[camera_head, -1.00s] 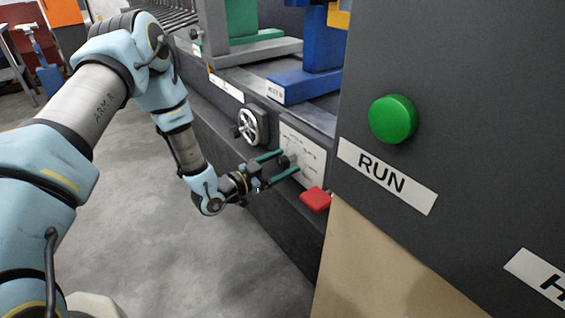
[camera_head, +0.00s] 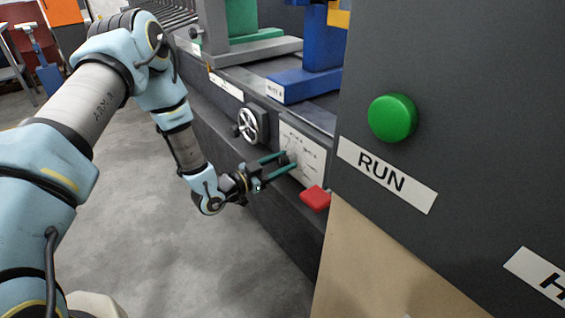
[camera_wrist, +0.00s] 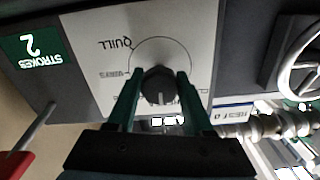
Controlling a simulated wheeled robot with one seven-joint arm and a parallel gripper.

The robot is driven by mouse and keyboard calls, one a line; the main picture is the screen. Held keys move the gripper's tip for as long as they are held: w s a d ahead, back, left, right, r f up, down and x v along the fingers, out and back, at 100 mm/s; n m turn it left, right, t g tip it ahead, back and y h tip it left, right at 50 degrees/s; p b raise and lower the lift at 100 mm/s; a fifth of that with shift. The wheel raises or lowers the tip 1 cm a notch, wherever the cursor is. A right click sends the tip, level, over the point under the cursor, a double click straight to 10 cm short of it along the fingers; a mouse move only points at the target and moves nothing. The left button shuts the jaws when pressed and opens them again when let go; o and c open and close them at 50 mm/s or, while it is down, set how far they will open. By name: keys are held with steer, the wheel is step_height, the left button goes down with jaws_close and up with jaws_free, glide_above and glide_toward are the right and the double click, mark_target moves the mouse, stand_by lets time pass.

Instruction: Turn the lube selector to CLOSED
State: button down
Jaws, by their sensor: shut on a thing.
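The lube selector is a black round knob (camera_wrist: 160,88) on a pale plate (camera_wrist: 85,40), which also shows in the head view (camera_head: 310,158). A thin circle is drawn around it, with labels at its edge. "QUILL" reads at the upper left; the other labels are too small or partly hidden to read. A light mark on the knob points towards the bottom of the wrist picture. My gripper (camera_wrist: 158,80), also in the head view (camera_head: 284,160), has its green fingers on both sides of the knob, shut on it.
A red lever (camera_head: 315,198), also in the wrist view (camera_wrist: 16,165), sticks out beside the plate. A handwheel (camera_head: 248,126) sits on the other side. A green button (camera_head: 392,119) is on the dark panel at right. Open floor (camera_head: 120,220) lies left.

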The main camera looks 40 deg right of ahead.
steer(key=shift+n, duration=0.4)
steer(key=n+b, duration=0.1)
steer(key=n, duration=0.2)
steer(key=shift+f+b, duration=0.15)
steer(key=shift+b, duration=0.15)
steer(key=shift+n+b, duration=0.55)
steer(key=shift+n, duration=2.15)
steer(key=shift+c, duration=1.4)
jaws_free()
steer(key=a+b, duration=0.1)
steer(key=a, duration=1)
steer(key=shift+w, duration=0.25)
